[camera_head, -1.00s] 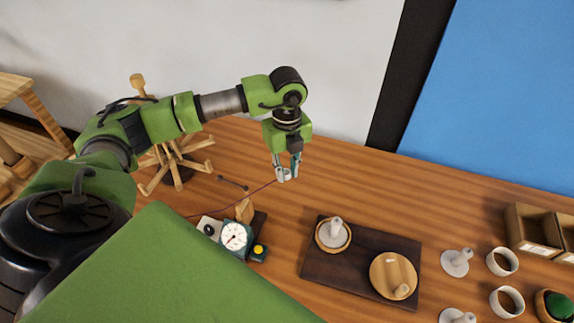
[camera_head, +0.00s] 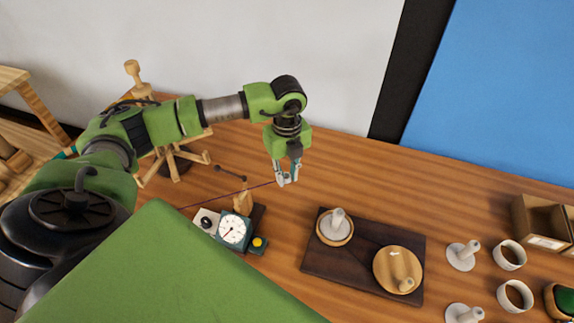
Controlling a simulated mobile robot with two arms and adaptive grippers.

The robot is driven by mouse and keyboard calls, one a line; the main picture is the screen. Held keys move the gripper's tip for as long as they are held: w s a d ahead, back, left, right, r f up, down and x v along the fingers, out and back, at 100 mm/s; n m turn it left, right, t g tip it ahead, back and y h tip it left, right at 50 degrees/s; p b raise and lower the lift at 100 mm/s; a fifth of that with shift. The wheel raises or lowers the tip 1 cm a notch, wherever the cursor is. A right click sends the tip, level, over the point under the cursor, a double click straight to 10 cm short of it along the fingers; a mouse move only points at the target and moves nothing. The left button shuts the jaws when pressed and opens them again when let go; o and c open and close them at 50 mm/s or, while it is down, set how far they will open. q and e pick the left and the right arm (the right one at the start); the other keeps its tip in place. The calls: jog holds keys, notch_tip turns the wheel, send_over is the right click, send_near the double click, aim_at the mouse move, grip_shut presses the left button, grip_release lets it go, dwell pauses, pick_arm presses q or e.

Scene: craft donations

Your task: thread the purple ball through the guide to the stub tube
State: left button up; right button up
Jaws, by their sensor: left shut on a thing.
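My left gripper (camera_head: 286,181) points down above the table, shut on the end of a thin purple strand. The strand (camera_head: 228,193) runs left and down from the fingertips, past a small wooden upright (camera_head: 243,202) beside a dial device (camera_head: 233,231), then out of sight behind my green body. The purple ball itself is not visible. I cannot tell for certain which part is the guide. My right gripper is not in view.
A wooden winder with arms (camera_head: 178,158) stands at back left. A second wooden disc (camera_head: 399,268) lies on the board. Pale pegged bases (camera_head: 462,255), white rings (camera_head: 510,256) and a wooden box (camera_head: 540,227) are at right. The table behind the board is clear.

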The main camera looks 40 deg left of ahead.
pick_arm(q)
jog(key=shift+f+b, duration=0.75)
jog(key=shift+f, duration=0.65)
send_over(340, 213)
jog(key=shift+d+f, duration=0.1)
jog(key=shift+f+b, duration=0.85)
jog(key=shift+f, duration=0.4)
jog(key=o, duration=0.7)
